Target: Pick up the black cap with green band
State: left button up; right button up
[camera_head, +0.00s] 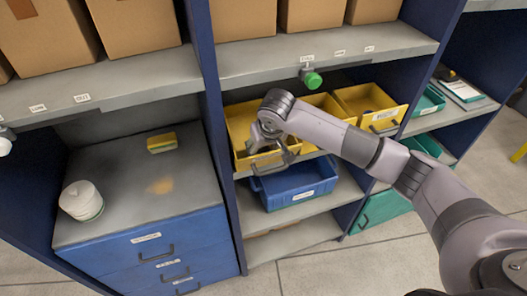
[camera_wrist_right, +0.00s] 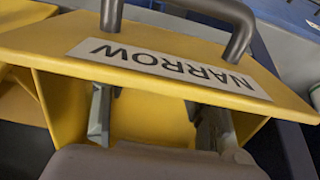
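I cannot make out a black cap with a green band in either view. My right gripper (camera_head: 270,146) is at the front of a yellow bin (camera_head: 237,118) on the middle shelf, and it hides part of that bin. In the right wrist view the two fingers (camera_wrist_right: 155,122) stand apart, with only yellow bin surface showing between them. The bin's front, with a NARROW label (camera_wrist_right: 160,68) and a dark handle (camera_wrist_right: 240,30), is close to the fingers. The bin's contents are mostly hidden. My left gripper is not in view.
A blue bin (camera_head: 298,184) is below the yellow one. Another yellow bin (camera_head: 368,103) and teal bins (camera_head: 428,101) are to the right. A shelf edge (camera_head: 330,52) with a green knob (camera_head: 312,80) overhangs. A white stack (camera_head: 81,201) and yellow sponge-like block (camera_head: 162,142) sit left.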

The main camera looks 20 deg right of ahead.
jog(key=c, duration=0.7)
jog(key=shift+r, duration=0.1)
